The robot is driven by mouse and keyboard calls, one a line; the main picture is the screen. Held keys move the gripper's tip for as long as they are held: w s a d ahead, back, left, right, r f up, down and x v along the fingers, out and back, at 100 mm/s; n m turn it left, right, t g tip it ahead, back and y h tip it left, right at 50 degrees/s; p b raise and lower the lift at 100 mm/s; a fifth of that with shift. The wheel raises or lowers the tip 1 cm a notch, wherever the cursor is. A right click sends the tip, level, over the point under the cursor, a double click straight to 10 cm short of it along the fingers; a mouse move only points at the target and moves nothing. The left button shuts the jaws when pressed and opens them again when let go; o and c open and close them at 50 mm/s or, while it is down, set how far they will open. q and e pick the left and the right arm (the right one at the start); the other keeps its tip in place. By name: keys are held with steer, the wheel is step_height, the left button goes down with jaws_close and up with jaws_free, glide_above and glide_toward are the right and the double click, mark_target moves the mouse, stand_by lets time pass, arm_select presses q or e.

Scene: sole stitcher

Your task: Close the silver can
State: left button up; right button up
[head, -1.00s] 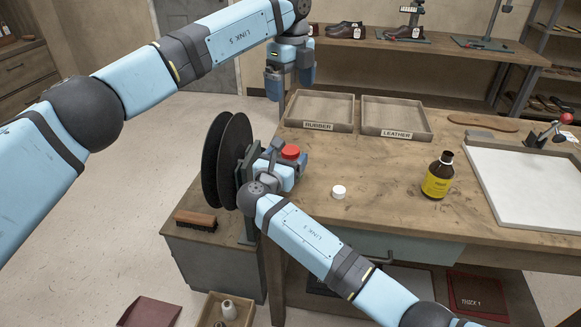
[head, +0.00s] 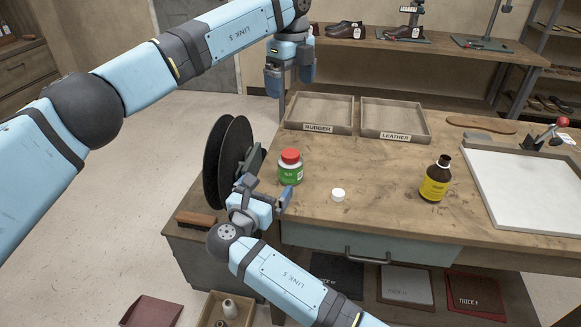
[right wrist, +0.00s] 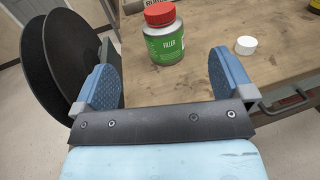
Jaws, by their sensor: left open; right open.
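No plainly silver can shows. A can with a green FILLER label (head: 290,173) and a red lid (head: 290,156) stands upright at the table's left end. In the right wrist view the green can (right wrist: 164,45) has a grey rim under its red lid (right wrist: 160,14), which sits on top. My left gripper (head: 290,78) is open and empty, high beyond the table's left end. A small white cap (head: 338,195) lies right of the can.
A brown bottle with a yellow label (head: 435,180) stands farther right. RUBBER (head: 318,129) and LEATHER (head: 396,137) trays sit at the back. Black discs (head: 228,160) stand close left of my right gripper.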

steer(key=shift+v, duration=1.25)
